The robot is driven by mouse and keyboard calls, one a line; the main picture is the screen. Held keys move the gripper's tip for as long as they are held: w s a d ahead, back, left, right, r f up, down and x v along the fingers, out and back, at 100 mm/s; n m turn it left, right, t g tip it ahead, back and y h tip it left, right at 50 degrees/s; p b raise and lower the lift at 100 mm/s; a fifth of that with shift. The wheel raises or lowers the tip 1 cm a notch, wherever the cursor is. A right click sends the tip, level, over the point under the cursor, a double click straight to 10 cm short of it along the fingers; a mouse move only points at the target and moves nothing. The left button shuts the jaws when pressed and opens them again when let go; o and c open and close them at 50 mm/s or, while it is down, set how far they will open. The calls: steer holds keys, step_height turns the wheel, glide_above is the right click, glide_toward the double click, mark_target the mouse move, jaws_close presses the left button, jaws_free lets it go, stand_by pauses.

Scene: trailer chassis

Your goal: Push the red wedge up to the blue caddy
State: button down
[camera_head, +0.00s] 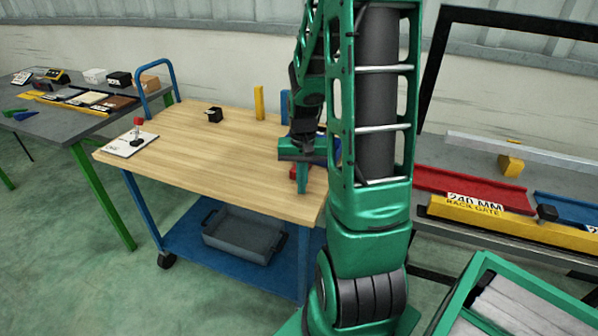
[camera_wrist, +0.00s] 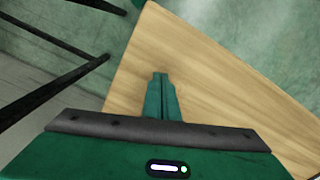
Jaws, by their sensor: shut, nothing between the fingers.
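My gripper (camera_head: 301,188) is shut and empty, pointing down close above the right part of the wooden cart top. Its closed fingers also show in the wrist view (camera_wrist: 160,78), over bare wood near a table corner. A blue object (camera_head: 334,147) is partly visible just behind my gripper and arm; I cannot tell whether it is the caddy. An upright blue block (camera_head: 285,106) stands farther back, partly hidden by my arm.
The wooden top (camera_head: 200,170) is mostly bare on the left and front. A yellow block (camera_head: 259,103), a small black box (camera_head: 214,115) and a red-knobbed lever on a white plate (camera_head: 132,144) stand on it. A rack with a red tray (camera_head: 470,188) is at right.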

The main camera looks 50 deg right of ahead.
steer(key=shift+w+d+r, duration=0.2)
steer(key=shift+w+d, duration=1.15)
steer(key=shift+d, duration=0.1)
steer(key=shift+w+d, duration=0.35)
steer(key=shift+w, duration=0.05)
steer(key=shift+w+d, duration=0.2)
steer(key=shift+d, duration=0.15)
